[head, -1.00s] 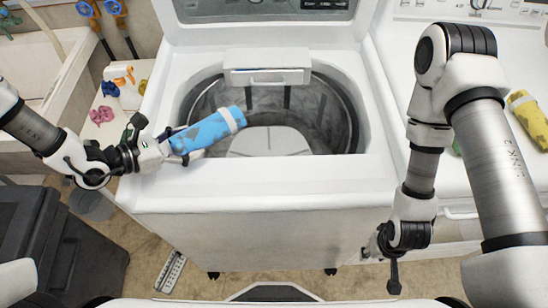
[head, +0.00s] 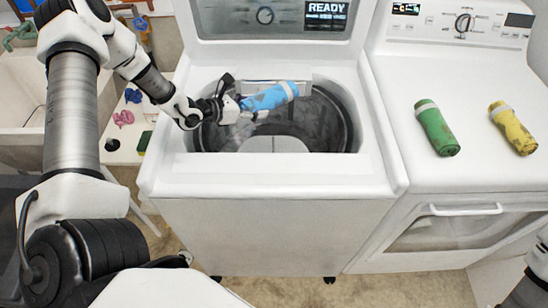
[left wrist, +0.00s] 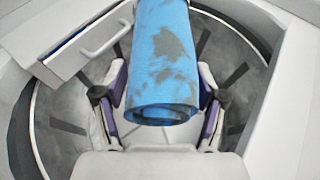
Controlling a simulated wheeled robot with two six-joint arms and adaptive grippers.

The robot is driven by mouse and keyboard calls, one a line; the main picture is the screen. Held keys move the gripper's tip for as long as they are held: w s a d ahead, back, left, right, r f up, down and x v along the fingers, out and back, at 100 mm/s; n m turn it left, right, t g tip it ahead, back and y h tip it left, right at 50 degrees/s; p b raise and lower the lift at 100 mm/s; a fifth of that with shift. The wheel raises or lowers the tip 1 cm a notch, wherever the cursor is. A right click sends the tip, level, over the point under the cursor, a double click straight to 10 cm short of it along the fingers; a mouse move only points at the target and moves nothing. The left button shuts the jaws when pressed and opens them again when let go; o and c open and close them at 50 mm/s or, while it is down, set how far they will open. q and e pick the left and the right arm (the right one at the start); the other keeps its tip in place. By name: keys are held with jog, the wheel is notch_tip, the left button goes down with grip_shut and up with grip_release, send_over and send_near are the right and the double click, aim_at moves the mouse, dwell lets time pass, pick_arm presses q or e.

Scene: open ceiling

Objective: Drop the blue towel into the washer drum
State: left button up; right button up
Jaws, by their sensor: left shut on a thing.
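The blue towel (head: 270,97) is rolled up, with grey-brown stains and a white band near its far end. My left gripper (head: 246,107) is shut on its near end and holds it over the open washer drum (head: 325,120). In the left wrist view the blue towel (left wrist: 163,62) sits between the two fingers of the left gripper (left wrist: 160,108), with the drum below. The washer (head: 270,178) has its lid up. A small part of my right arm shows at the lower right corner; its fingers cannot be made out.
A dryer (head: 470,185) stands right of the washer, with a green rolled towel (head: 437,128) and a yellow rolled towel (head: 512,128) on top. A sink (head: 25,105) and a small shelf with pink clips (head: 124,118) are at the left.

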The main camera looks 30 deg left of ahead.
pick_arm(q)
jog(key=shift+a, duration=0.25)
jog(key=shift+s+d+f+b, duration=0.15)
jog(key=shift+f+b, duration=0.1)
jog(key=shift+b, duration=0.15)
notch_tip(320, 180, down, 5)
jog(key=b, duration=0.3)
jog(key=shift+f, duration=0.1)
jog(key=o, duration=1.3)
jog(key=shift+o, duration=0.2)
